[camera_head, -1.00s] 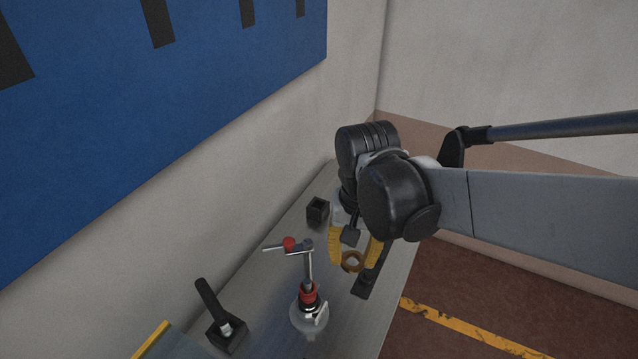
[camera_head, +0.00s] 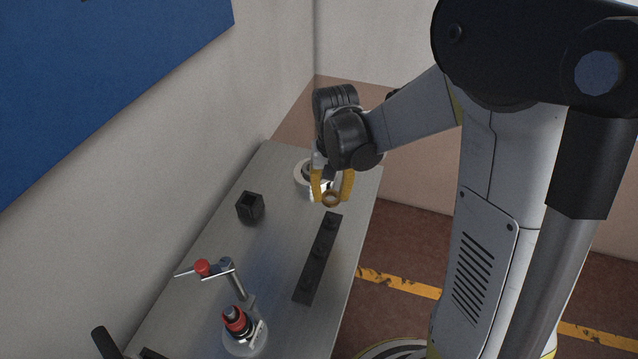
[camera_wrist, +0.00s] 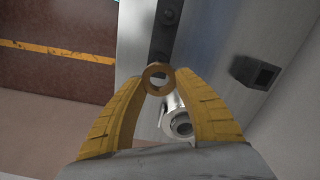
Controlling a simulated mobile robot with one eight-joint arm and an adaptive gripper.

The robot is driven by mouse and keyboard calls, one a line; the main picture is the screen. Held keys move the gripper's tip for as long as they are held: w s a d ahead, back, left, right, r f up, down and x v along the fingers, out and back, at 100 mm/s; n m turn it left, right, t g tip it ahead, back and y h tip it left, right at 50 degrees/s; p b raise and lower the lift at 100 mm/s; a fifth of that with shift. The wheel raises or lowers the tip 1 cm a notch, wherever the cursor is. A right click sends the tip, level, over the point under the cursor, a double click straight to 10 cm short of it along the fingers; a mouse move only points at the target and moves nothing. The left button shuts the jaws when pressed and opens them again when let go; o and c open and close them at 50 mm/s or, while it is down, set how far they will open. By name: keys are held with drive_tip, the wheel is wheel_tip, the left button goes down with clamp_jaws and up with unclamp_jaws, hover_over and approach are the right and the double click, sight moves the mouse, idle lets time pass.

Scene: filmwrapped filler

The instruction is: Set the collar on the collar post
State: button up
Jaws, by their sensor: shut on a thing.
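The collar is a brass-coloured ring (camera_head: 331,192), held between the yellow fingers of my gripper (camera_head: 332,188). In the wrist view my gripper (camera_wrist: 158,82) is shut on this collar (camera_wrist: 158,68), and its hole faces the camera. The ring appears just off the far end of a black strip (camera_head: 318,258) with several raised round features; the strip also shows in the wrist view (camera_wrist: 165,30). A pale cylindrical part (camera_wrist: 178,120) with a dark centre lies below the fingers. I cannot tell which part is the collar post.
A black hollow square block (camera_head: 250,207) stands left of the strip. A lever device with a red ring (camera_head: 237,322) stands at the near end of the grey table (camera_head: 275,235). The wall is close on the left. The table between block and strip is clear.

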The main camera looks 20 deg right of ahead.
sight(330, 216)
drive_tip(key=shift+w+d+f, duration=0.15)
drive_tip(key=shift+w, duration=0.05)
drive_tip(key=shift+s, duration=0.15)
drive_tip(key=shift+f+b, duration=2.6)
drive_tip(key=shift+f, duration=0.3)
drive_tip(key=shift+f+b, duration=1.35)
drive_tip(key=o, duration=1.2)
drive_tip(key=shift+o, duration=0.2)
drive_tip(key=shift+r, duration=0.1)
